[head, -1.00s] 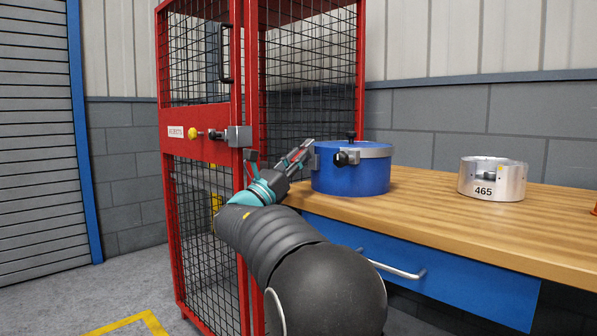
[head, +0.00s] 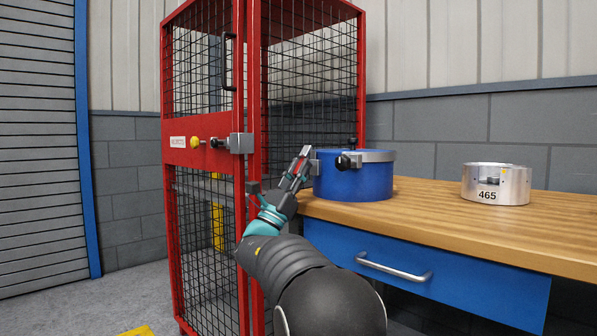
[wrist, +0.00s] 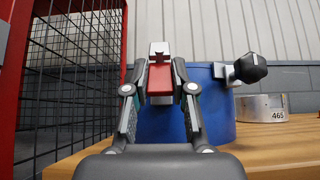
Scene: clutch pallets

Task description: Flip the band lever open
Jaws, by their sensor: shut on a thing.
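A black knob on a clamp (head: 345,161) sits at the band's front. My gripper (head: 303,160) is at the drum's left side, pointing up and slightly right. In the wrist view, its fingers are shut on the red band lever (wrist: 160,80), with a grey metal piece showing above it. The drum (wrist: 215,110) is behind the fingers there. The lever's joint with the band is hidden.
A red mesh cage (head: 257,110) with a yellow knob stands close to my gripper's left. A silver ring marked 465 (head: 495,186) sits on the wooden bench (head: 430,215), to the right. A blue drawer with a handle (head: 395,270) is below. The bench between drum and ring is clear.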

